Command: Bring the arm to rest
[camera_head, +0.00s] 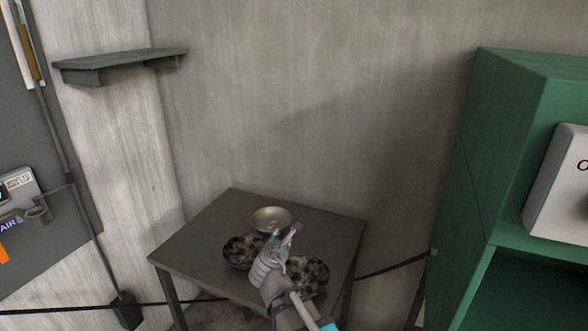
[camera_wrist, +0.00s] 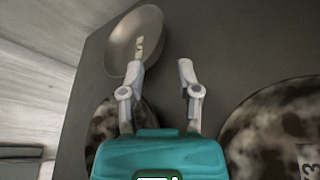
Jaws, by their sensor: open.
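My gripper (camera_head: 285,238) is over the dark table (camera_head: 205,246), with its arm reaching in from the bottom of the head view. In the wrist view my gripper (camera_wrist: 162,72) is open, its two fingers apart and nothing between them. A shiny metal bowl (camera_head: 270,217) sits on the table just beyond the fingers. It also shows in the wrist view (camera_wrist: 120,50), where the left fingertip overlaps its rim; I cannot tell whether they touch.
Two mottled dark round objects flank my gripper on the table, one at left (camera_head: 240,252) and one at right (camera_head: 312,272). A grey wall shelf (camera_head: 120,60) hangs at upper left. A green cabinet (camera_head: 500,150) holding a white box (camera_head: 560,190) stands at right.

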